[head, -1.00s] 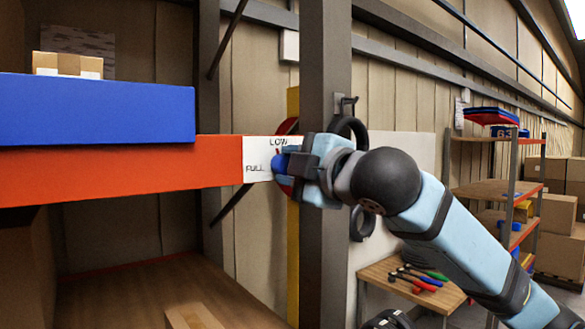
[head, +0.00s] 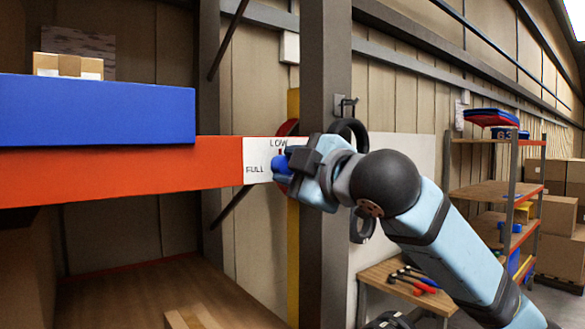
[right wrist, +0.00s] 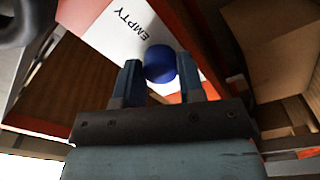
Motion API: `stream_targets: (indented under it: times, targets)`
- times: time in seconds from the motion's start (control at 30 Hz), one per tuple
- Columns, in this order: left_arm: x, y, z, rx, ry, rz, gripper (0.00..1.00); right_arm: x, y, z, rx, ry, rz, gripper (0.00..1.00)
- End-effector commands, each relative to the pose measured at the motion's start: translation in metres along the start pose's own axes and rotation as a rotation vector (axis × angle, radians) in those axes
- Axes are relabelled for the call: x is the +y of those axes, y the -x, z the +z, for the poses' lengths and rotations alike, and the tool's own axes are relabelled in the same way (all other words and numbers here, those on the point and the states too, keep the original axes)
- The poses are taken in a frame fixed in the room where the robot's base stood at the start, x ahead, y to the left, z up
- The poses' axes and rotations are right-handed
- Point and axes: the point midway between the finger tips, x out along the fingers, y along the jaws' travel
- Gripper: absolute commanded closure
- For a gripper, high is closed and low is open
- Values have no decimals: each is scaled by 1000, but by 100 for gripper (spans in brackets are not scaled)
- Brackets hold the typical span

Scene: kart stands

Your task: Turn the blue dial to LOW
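The blue dial (head: 280,164) sits on a white label plate (head: 257,161) at the right end of the orange beam. LOW is printed above it and FULL to its left; in the right wrist view, EMPTY also shows on the plate. My right gripper (head: 284,165) reaches the dial from the right. In the right wrist view, the dial (right wrist: 159,63) lies between the two fingertips, which appear to touch it on both sides. The gripper hides part of the dial in the head view, and I cannot tell where it points. My left gripper is not in view.
The orange beam (head: 120,170) carries a blue box (head: 95,110). A grey post (head: 325,90) stands just behind my right gripper. A small table (head: 375,280) with tools is below my right arm, and a shelf rack (head: 490,190) stands at right.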

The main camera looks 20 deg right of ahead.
Motion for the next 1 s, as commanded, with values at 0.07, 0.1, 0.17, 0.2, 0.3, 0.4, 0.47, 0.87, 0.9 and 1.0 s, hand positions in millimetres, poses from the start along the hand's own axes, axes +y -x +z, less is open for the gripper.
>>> stream_targets:
  times: [0.07,0.1,0.17,0.2,0.3,0.4,0.47,0.87,0.9,1.0]
  targets:
    - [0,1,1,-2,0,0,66,0,0,0,0,1,-1,46]
    - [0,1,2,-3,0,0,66,0,0,0,0,1,-1,39]
    - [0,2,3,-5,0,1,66,0,0,0,0,1,-1,39]
    - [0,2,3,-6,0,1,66,0,0,0,0,1,0,39]
    - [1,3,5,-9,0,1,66,0,0,0,0,1,0,39]
    - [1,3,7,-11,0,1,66,0,1,0,0,1,0,39]
    - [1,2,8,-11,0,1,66,-1,5,0,1,1,1,39]
    - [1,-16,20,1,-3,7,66,-2,85,1,1,4,4,39]
    - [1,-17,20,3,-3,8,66,-2,93,1,1,3,3,39]
    - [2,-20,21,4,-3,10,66,-2,112,1,0,3,3,39]
